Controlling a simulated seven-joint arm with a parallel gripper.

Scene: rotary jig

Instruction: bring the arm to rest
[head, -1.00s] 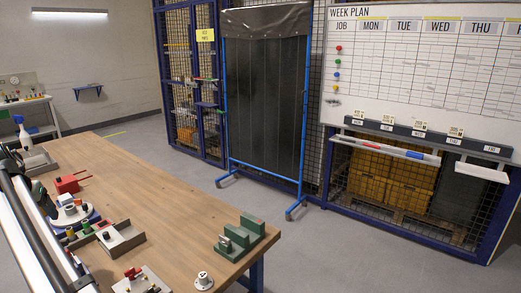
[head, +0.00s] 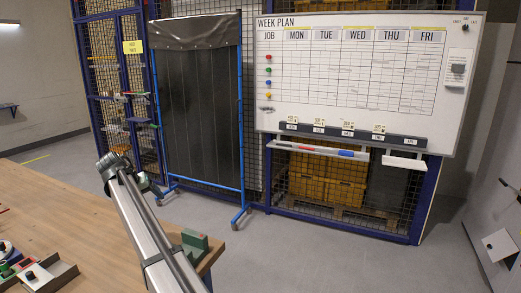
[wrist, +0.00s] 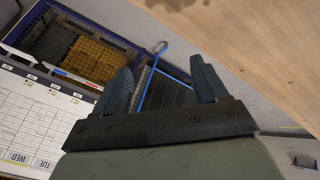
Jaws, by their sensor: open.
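My gripper (wrist: 165,78) shows in the wrist view with its two dark fingers apart and nothing between them. It is in the air. The wooden table (wrist: 255,45) fills the upper right of that view. In the head view my arm stretches up from the bottom edge across the wooden table (head: 85,215). I cannot make out the fingers there.
A green stepped block (head: 196,240) stands by the table's right corner, partly behind my arm. Beyond are a dark curtain screen (head: 200,110), a week-plan board (head: 350,85) and yellow crates (head: 330,180). The floor between is clear.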

